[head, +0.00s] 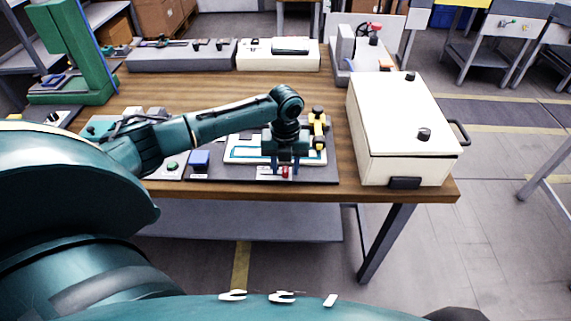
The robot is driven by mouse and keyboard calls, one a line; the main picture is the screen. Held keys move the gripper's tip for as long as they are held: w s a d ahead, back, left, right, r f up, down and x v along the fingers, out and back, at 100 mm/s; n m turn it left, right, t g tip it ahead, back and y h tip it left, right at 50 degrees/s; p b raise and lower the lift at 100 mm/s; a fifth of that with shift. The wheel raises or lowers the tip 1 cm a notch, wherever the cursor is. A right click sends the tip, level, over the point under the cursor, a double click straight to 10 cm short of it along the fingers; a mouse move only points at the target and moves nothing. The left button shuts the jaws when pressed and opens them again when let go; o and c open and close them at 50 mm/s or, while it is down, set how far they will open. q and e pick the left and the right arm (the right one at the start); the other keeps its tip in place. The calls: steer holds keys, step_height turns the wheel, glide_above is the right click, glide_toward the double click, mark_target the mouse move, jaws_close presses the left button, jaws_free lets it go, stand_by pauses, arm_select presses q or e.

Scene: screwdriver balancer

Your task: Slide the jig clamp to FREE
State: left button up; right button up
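A small red knob (285,173), which looks like the jig clamp's handle, is at the front edge of a dark mat (325,173) on the wooden bench. A white label lies beside it; its text is too small to read. My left gripper (285,170) points down over the knob. Its two blue fingers stand apart, one to each side of the knob, with gaps showing. The gripper hides part of the white jig tray (240,153) with a blue outline. My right gripper is not in view.
A yellow and black tool (318,128) stands right of my gripper. A blue block (199,160) and a green button (172,166) are to the left. A large white box (400,110) closes off the right side. The bench (200,90) is clear behind my arm.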

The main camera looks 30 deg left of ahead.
arm_select(q)
jaws_close()
stand_by(0.3)
stand_by(0.3)
